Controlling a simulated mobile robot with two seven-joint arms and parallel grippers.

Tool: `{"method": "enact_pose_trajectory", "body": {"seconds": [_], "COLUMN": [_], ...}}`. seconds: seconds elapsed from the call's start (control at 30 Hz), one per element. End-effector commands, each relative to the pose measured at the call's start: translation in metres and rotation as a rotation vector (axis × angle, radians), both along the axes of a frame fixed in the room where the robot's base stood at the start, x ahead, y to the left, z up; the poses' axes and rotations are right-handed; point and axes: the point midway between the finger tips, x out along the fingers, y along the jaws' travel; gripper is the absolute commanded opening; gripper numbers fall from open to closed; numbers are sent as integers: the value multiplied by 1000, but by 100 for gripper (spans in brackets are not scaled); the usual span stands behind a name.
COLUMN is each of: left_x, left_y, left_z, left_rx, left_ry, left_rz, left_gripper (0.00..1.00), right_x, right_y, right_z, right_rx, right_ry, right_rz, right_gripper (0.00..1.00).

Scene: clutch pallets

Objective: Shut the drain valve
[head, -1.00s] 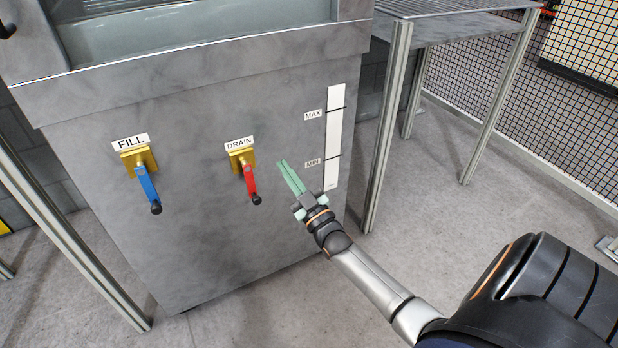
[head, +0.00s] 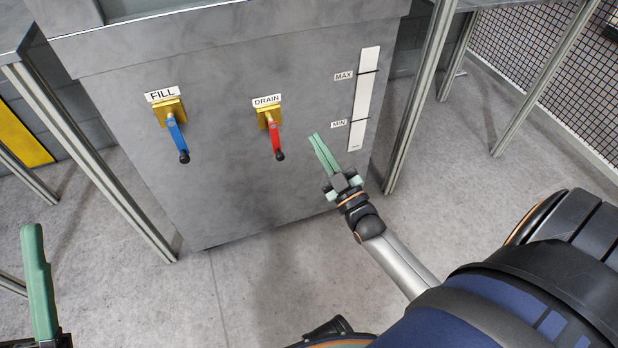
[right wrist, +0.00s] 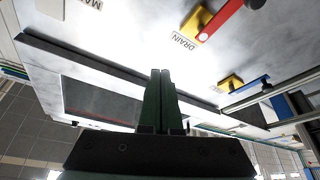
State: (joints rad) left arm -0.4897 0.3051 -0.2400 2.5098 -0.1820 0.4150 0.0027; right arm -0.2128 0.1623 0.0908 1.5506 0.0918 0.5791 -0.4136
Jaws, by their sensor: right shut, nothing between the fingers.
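The drain valve is a red lever (head: 276,138) on a yellow plate (head: 266,116), under a DRAIN label on the front of a grey tank. Its lever hangs down, tilted slightly right, with a black knob at the end. In the right wrist view the red lever (right wrist: 222,18) is at the top, partly cut off. My right gripper (head: 315,137) is shut and empty, to the right of the red lever and apart from it. My left gripper (head: 38,282) shows only partly at the lower left edge, far from the valve; its opening is unclear.
A blue FILL lever (head: 176,136) hangs left of the drain valve. A white level gauge (head: 365,100) with MAX and MIN labels is to the right. Metal frame posts (head: 418,100) stand beside the tank (head: 220,190). The tank front below the levers is clear.

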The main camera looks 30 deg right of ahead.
Motion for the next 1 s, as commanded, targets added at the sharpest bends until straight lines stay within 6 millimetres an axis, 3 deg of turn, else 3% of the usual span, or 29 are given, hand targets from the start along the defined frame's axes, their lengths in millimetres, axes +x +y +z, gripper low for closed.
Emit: {"method": "enact_pose_trajectory", "body": {"seconds": [0.13,0.2,1.0], "left_x": [0,0,0], "left_y": [0,0,0], "left_z": [7,25,141], "left_rx": [0,0,0], "left_ry": [0,0,0], "left_rz": [0,0,0], "left_gripper": [50,50,50], "right_x": [-29,-28,-63], "right_y": [1,7,66], "right_z": [-10,3,33], "right_rx": [2,20,211], "right_ry": [3,40,468], "right_rz": [0,16,122], "right_gripper": [0,0,0]}}
